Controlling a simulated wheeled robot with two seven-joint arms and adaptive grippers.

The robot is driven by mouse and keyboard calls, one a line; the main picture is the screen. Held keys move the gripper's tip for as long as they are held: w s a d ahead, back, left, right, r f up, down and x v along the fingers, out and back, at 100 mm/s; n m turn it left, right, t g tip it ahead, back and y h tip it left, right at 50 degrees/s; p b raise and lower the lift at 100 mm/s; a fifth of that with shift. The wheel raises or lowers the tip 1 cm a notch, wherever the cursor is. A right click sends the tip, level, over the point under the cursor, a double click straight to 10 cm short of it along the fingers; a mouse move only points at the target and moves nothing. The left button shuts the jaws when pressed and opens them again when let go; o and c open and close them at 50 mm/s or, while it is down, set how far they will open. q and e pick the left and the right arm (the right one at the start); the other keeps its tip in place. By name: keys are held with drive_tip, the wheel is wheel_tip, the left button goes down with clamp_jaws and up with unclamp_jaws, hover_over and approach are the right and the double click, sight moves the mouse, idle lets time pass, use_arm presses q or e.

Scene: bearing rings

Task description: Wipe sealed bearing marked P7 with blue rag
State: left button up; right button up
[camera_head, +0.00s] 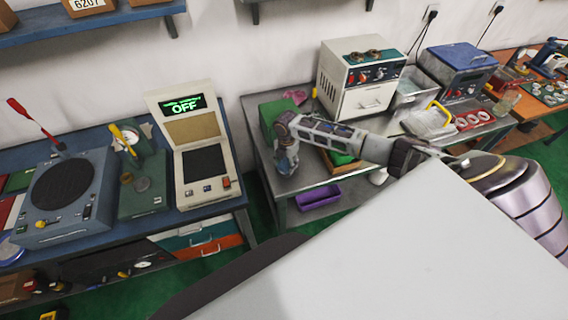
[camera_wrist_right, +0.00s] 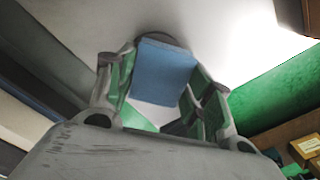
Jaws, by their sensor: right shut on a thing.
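My right gripper (camera_head: 286,165) reaches over the left end of the grey metal bench. In the right wrist view, its fingers (camera_wrist_right: 165,95) are shut on a flat blue piece, which looks like the blue rag (camera_wrist_right: 163,72). In the head view the rag cannot be told apart from the gripper. I cannot pick out the bearing marked P7; no such marking is readable. My left gripper is not in view.
A green box (camera_head: 272,112) stands beside my right gripper, at the bench's left end. A white oven-like machine (camera_head: 360,80) stands behind my forearm. Several red-and-silver rings (camera_head: 474,120) lie farther right. A purple bin (camera_head: 318,197) is below. The left bench (camera_head: 215,208) holds a device showing "OFF" (camera_head: 184,105).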

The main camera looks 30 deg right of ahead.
drive_tip(key=shift+s+d, duration=0.1)
drive_tip(key=shift+d, duration=0.45)
drive_tip(key=shift+w+a, duration=0.2)
drive_tip(key=shift+a, duration=0.15)
drive_tip(key=shift+w+a, duration=0.2)
drive_tip(key=shift+a, duration=0.4)
drive_tip(key=shift+w+a, duration=0.2)
drive_tip(key=shift+a, duration=0.35)
drive_tip(key=shift+d+f, duration=0.1)
drive_tip(key=shift+d, duration=0.05)
idle(0.4)
drive_tip(key=shift+s+d, duration=0.2)
drive_tip(key=shift+d, duration=0.5)
drive_tip(key=shift+s+d, duration=0.15)
drive_tip(key=shift+d, duration=0.55)
drive_tip(key=shift+r, duration=0.3)
